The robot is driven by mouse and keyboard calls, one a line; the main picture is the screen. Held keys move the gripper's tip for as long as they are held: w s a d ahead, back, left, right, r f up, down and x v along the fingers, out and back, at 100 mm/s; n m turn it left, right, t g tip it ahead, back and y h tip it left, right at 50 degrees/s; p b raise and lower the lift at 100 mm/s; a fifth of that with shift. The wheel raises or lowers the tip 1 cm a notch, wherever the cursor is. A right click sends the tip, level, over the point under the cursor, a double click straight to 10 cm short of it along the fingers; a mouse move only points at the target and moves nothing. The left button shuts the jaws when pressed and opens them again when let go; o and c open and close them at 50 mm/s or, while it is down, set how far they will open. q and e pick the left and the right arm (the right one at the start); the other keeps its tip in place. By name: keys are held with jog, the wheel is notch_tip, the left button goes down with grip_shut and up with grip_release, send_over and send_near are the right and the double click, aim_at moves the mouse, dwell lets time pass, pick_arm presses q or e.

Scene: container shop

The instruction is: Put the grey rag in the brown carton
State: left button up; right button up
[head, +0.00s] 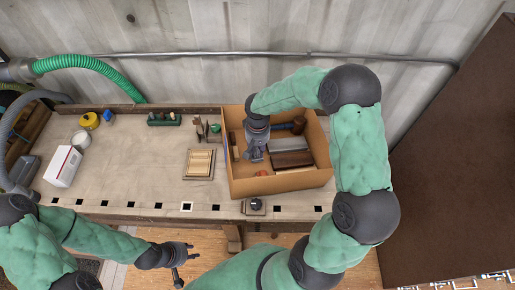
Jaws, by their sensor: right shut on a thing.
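The brown carton (277,186) stands open on the workbench, right of its middle. My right arm reaches over it from the right. My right gripper (256,151) points down inside the carton, near its left side, and is shut on a small grey thing that looks like the grey rag. The rag is hard to tell apart from the grey fingers, and I cannot tell whether it touches the carton floor. My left gripper (187,262) is open and empty, in front of the bench edge, low in the view.
The carton also holds a grey block (288,144), a dark brown block (293,160) and other items. A wooden frame (199,164) lies left of it. A white box (63,166) and a yellow item (90,120) are at the left.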

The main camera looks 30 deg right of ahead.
jog(key=shift+f+b, duration=0.35)
jog(key=shift+f, duration=0.15)
jog(key=o, duration=1)
jog(key=shift+r, duration=0.15)
jog(key=shift+r+p, duration=0.3)
jog(key=shift+p, duration=0.1)
notch_tip(320, 180, up, 12)
jog(key=p, duration=0.3)
jog(key=shift+r, duration=0.2)
